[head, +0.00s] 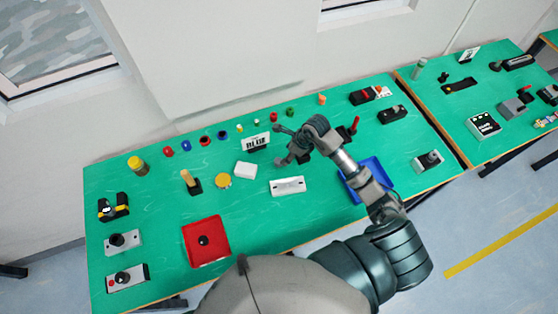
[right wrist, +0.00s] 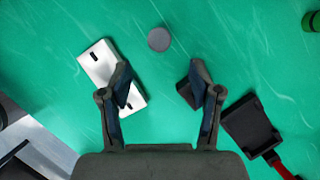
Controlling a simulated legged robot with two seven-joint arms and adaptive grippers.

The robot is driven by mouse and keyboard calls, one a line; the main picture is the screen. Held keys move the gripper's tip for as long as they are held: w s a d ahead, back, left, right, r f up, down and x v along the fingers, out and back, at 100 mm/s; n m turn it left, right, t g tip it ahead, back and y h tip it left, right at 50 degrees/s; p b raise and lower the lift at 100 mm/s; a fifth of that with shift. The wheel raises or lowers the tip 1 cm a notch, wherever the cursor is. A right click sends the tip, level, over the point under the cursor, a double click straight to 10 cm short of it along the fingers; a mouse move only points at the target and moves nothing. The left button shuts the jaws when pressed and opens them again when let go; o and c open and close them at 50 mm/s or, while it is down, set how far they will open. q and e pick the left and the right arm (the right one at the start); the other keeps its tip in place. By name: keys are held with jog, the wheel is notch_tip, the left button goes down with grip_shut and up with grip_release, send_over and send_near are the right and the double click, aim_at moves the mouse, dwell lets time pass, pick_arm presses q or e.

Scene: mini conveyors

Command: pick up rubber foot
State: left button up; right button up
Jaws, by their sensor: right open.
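A dark grey round disc (right wrist: 159,39), which looks like the rubber foot, lies flat on the green table in the right wrist view. It is ahead of my right gripper (right wrist: 164,75), roughly in line with the gap between the fingers and apart from them. My right gripper is open and empty, with its fingers spread over the table. In the head view my right gripper (head: 284,146) hangs over the middle of the table, and I cannot make out the disc there. My left gripper is not in view.
A white plate with dark holes (right wrist: 108,75) lies beside the left finger. A black block (right wrist: 186,94) is partly hidden by the right finger. A black holder (right wrist: 250,126) is at right. The head view shows a blue tray (head: 353,190) under my arm and a red mat (head: 197,255).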

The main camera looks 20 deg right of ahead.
aim_at(278, 161)
jog(key=x, duration=0.4)
jog(key=shift+a+r, duration=0.1)
jog(key=shift+a, duration=0.2)
jog(key=x, duration=0.2)
jog(key=p+x, duration=0.1)
jog(key=x, duration=0.1)
jog(key=shift+w+d+f, duration=0.1)
jog(key=shift+w+f, duration=0.2)
jog(key=shift+f, duration=0.1)
jog(key=c, duration=1)
